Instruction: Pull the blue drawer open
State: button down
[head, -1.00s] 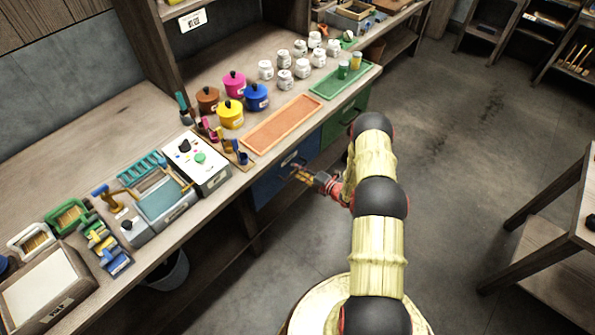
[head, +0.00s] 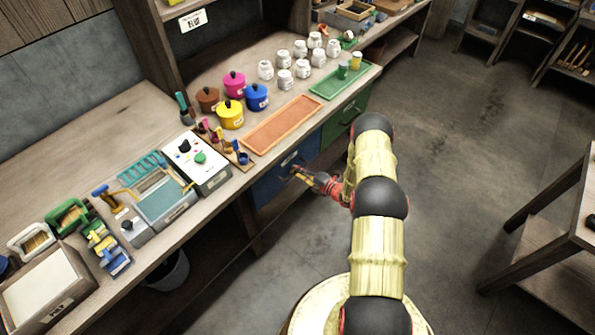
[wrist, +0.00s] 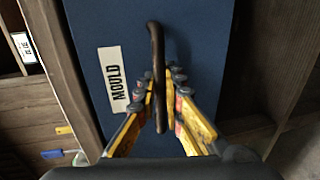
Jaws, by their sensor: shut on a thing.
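The blue drawer (head: 270,186) is under the workbench's front edge, beside a green drawer. In the wrist view its blue front (wrist: 195,40) fills the middle, with a white label reading MOULD (wrist: 114,80). A dark bar handle (wrist: 155,45) runs along the front. My gripper (wrist: 163,92) has its yellow fingers on both sides of the handle, shut on it. In the head view my gripper (head: 297,171) is at the drawer front. The drawer looks closed, its front near the bench edge.
The green drawer (head: 345,115) is to the right. Above, the bench holds an orange tray (head: 282,124), a green tray (head: 340,82), coloured pots and white jars. A wooden table (head: 560,220) stands at the right. The floor between is clear.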

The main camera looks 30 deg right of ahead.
jog(key=shift+s, duration=0.15)
jog(key=f+v, duration=0.3)
jog(key=v, duration=1.3)
jog(key=s+f+v, duration=0.1)
jog(key=f+v, duration=0.3)
jog(key=v, duration=1.2)
jog(key=shift+s+d, duration=0.3)
jog(key=shift+s, duration=0.3)
jog(key=shift+r, duration=0.1)
jog(key=c, duration=2)
grip_release()
jog(key=shift+o, duration=0.2)
jog(key=shift+s+d, duration=0.1)
jog(key=v, duration=1.1)
jog(key=shift+s, duration=0.35)
